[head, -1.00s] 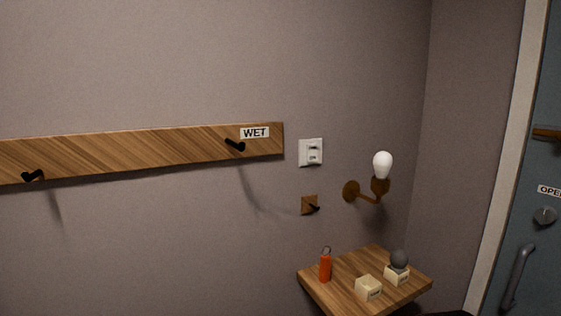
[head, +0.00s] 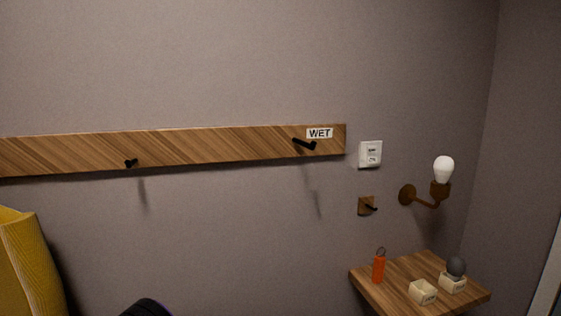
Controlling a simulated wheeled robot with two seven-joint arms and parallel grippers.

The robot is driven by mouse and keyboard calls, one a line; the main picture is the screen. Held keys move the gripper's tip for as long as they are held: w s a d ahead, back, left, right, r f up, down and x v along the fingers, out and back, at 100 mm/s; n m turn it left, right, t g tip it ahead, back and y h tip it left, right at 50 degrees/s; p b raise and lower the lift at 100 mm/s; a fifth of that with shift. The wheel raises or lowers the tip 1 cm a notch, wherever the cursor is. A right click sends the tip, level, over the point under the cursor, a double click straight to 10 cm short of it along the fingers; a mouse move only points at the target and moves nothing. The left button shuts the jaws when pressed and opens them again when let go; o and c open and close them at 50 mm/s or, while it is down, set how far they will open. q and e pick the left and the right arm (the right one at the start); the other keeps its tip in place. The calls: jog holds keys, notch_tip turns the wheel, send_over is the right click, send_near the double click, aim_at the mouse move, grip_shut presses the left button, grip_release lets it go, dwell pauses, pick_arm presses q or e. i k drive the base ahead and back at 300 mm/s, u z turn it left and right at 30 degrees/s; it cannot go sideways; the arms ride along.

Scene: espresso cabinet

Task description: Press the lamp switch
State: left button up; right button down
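The lamp switch (head: 370,154) is a small white wall plate with a rocker in its middle, right of the wooden hook rail. The wall lamp (head: 443,171) is to its right, a white bulb on a brown bracket; whether it is lit is hard to tell. A dark rounded shape (head: 147,307) at the bottom edge may be part of my arm. No gripper fingers show in the head view.
A wooden shelf (head: 400,270) below the lamp holds an orange fob (head: 379,268), small cream boxes (head: 423,292) and a dark ball (head: 456,266). A wooden hook rail (head: 230,149) labelled WET crosses the wall. Yellow cloth (head: 28,262) hangs at left.

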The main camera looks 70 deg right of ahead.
aim_at(370, 153)
jog(key=u, duration=0.45)
jog(key=i, duration=0.85)
jog(key=z, duration=2.95)
